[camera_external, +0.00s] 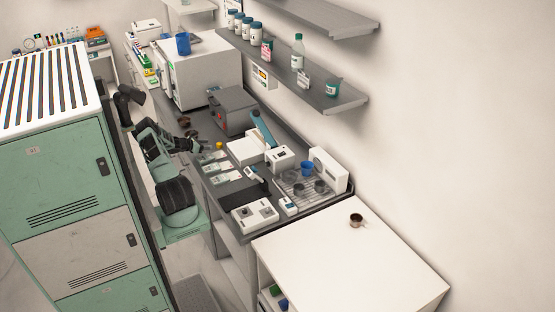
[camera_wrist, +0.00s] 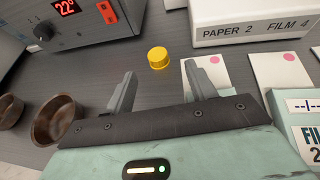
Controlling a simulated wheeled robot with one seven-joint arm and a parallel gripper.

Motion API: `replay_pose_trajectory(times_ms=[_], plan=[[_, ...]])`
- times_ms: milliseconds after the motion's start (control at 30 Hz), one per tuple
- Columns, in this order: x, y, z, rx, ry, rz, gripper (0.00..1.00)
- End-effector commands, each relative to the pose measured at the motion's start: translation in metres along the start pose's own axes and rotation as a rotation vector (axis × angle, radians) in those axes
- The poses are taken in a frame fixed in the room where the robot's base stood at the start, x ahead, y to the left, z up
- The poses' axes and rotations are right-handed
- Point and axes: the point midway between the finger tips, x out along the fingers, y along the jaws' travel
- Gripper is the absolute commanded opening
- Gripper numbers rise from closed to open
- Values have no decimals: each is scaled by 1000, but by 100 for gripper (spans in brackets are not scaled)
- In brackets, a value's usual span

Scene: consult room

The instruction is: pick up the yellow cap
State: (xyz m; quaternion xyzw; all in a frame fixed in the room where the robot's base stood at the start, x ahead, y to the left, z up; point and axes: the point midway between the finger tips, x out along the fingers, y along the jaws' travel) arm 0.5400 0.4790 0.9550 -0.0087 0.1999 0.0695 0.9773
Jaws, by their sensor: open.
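The yellow cap (camera_wrist: 158,57) lies on the dark grey bench top, upper middle of the wrist view. It is a small round cap and nothing covers it. In the external view the cap (camera_external: 219,144) is a tiny yellow spot near the bench's left edge. My gripper (camera_wrist: 165,85) is open and empty. Its two grey fingers point toward the cap, which sits beyond the fingertips and between their lines. In the external view my gripper (camera_external: 203,146) is just left of the cap, over the bench edge.
Brown bowls (camera_wrist: 56,119) stand left of my gripper. A grey device with a red display (camera_wrist: 66,8) is behind them. White cards with pink dots (camera_wrist: 207,72) lie right of the cap, near a white box labelled PAPER 2 FILM 4 (camera_wrist: 250,30). Bare bench surrounds the cap.

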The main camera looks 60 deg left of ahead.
Motion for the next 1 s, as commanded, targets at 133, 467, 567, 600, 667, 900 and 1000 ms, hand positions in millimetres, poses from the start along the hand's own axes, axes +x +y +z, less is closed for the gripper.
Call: replay_pose_trajectory(times_ms=[133, 467, 567, 600, 667, 900, 1000], plan=[[10, 5, -3, -22, -14, 14, 56], [55, 4, -4, -15, -11, 11, 56], [67, 5, -3, -16, -11, 12, 56], [70, 5, -3, -16, -11, 12, 56], [73, 5, -2, -16, -11, 12, 56], [73, 5, 0, -17, -11, 12, 56], [73, 5, 0, -17, -11, 12, 28]])
